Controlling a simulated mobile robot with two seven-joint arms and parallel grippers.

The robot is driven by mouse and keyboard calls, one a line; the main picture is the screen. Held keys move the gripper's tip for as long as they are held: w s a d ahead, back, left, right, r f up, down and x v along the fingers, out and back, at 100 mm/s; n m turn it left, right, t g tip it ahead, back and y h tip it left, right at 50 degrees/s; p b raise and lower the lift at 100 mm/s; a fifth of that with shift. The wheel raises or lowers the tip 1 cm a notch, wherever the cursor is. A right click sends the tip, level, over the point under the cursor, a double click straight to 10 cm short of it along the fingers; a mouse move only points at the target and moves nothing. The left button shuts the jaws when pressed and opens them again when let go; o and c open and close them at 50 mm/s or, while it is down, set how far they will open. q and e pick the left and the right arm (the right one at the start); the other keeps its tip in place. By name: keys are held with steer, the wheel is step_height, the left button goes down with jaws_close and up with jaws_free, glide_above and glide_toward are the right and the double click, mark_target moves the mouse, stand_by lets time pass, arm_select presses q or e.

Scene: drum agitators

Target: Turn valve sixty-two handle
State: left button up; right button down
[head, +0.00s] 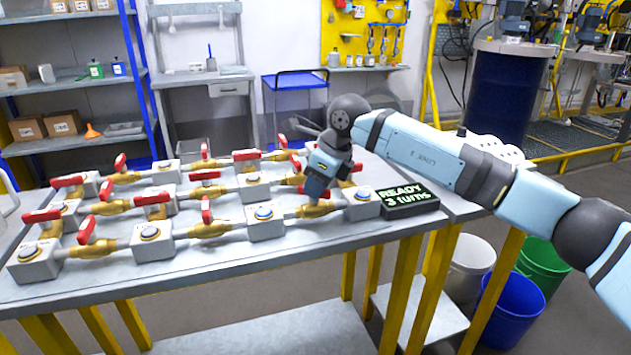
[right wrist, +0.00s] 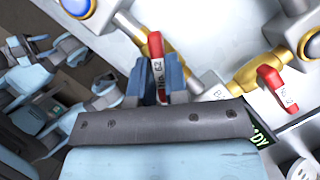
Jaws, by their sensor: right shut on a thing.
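The valve sixty-two handle (right wrist: 155,48) is red with a white label reading 62 in the right wrist view. My right gripper (right wrist: 160,82) is shut on this handle, with a blue-grey finger on each side of it. In the head view my right gripper (head: 316,190) reaches down from above over the front right end of the valve rows. It hides most of the handle there.
Several other brass valves with red handles (head: 210,222) stand in rows on the grey workbench (head: 290,258). A black display (head: 402,198) at the right end reads "READY 3 turns". Another red handle (right wrist: 270,80) is close by in the wrist view. Bins (head: 512,308) stand on the floor at right.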

steer(key=shift+w+r+n+g, duration=0.15)
steer(key=shift+n+g, duration=0.25)
steer(key=shift+n, duration=0.6)
steer(key=shift+n+g+p, duration=0.5)
steer(key=shift+n, duration=0.7)
arm_select(q)
steer(key=shift+w+a+r, duration=0.1)
steer(key=shift+a+r, duration=0.05)
steer(key=shift+r, duration=0.1)
arm_select(e)
steer(key=shift+n+g, duration=0.6)
steer(key=shift+n, duration=0.9)
steer(key=c, duration=1.1)
jaws_free()
steer(key=shift+c, duration=0.2)
arm_select(q)
steer(key=shift+a+p, duration=0.15)
steer(key=shift+p, duration=0.9)
arm_select(e)
steer(key=v, duration=1.3)
steer(key=shift+r, duration=0.3)
